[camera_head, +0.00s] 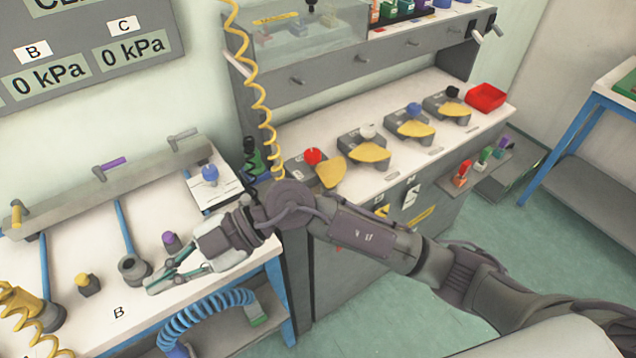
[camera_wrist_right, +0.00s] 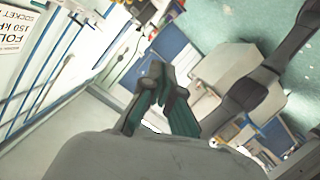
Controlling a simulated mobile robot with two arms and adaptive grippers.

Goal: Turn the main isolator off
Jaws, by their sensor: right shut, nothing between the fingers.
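No part in view is legibly marked as the main isolator, so I cannot tell which one it is. On the left bench a grey manifold (camera_head: 65,205) carries a lever with a purple grip (camera_head: 112,163), a grey lever (camera_head: 182,136) and a yellow-gripped lever (camera_head: 16,214). A blue knob (camera_head: 209,173) stands on a white plate behind my right gripper. My right gripper (camera_head: 152,287) is shut and empty, over the front of the left bench near a grey round socket (camera_head: 132,268). Its fingers also show in the right wrist view (camera_wrist_right: 163,85). My left gripper is out of view.
The right bench (camera_head: 370,115) holds several fixtures with yellow plates and coloured knobs, and a red tray (camera_head: 486,97). A yellow coiled hose (camera_head: 262,100) hangs between the benches. A blue coiled hose (camera_head: 205,308) hangs below the left bench.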

